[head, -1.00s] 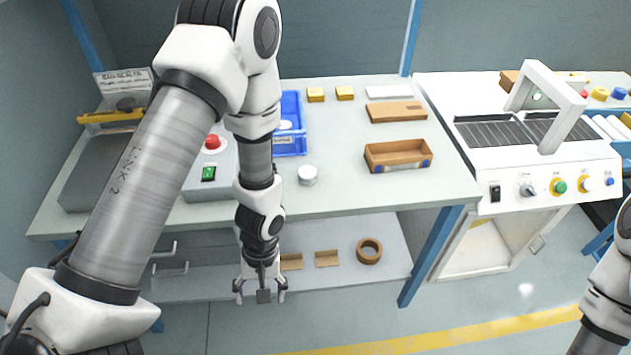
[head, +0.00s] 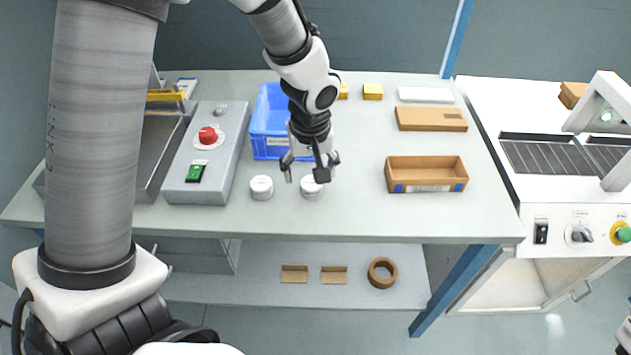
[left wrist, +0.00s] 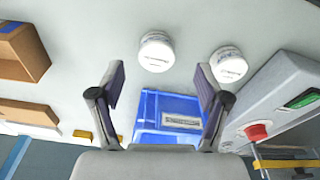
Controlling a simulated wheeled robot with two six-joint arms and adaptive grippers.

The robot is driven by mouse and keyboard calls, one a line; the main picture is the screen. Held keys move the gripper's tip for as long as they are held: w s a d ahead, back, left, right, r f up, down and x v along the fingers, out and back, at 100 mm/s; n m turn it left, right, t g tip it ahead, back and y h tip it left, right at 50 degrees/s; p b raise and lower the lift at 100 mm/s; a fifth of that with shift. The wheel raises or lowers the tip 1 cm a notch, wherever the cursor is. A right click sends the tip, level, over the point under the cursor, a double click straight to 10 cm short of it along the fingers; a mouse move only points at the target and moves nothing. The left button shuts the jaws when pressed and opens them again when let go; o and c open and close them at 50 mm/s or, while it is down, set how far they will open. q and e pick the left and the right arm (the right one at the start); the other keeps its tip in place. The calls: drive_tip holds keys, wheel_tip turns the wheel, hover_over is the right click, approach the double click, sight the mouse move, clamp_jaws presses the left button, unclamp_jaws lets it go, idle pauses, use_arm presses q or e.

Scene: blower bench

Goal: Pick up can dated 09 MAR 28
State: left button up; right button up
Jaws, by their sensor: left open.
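Two white cans stand upright on the bench, the left can (head: 262,188) and the right can (head: 311,189). In the left wrist view the right can (left wrist: 156,52) is near the top middle and the left can (left wrist: 229,64) is to its right. Their lids carry dark print too small to read, so I cannot tell which is dated 09 MAR 28. My left gripper (head: 311,170) is open and empty, just above and behind the right can, overlapping its top in the head view. Its two fingers (left wrist: 161,82) are spread apart.
A blue crate (head: 262,147) stands behind the cans. A grey control box (head: 227,155) with a red button is at left. An open brown box (head: 426,186) and a closed carton (head: 431,119) are at right. The bench front between cans and open box is clear.

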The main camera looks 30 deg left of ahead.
sight(311, 183)
use_arm(q)
drive_tip(key=shift+s+f, duration=0.3)
drive_tip(key=shift+f, duration=0.35)
drive_tip(key=f, duration=0.1)
drive_tip(key=w+f, duration=0.1)
drive_tip(key=f, duration=0.1)
drive_tip(key=w+f, duration=0.1)
drive_tip(key=shift+a+f+b, duration=0.15)
drive_tip(key=shift+a+b, duration=0.1)
drive_tip(key=shift+b, duration=0.05)
drive_tip(key=shift+s+r, duration=0.25)
drive_tip(key=shift+s, duration=0.1)
drive_tip(key=c, duration=1.2)
drive_tip(key=shift+c, duration=0.2)
use_arm(e)
drive_tip(key=shift+f, duration=0.35)
use_arm(q)
drive_tip(key=shift+r, duration=0.1)
use_arm(e)
drive_tip(key=shift+r, duration=0.1)
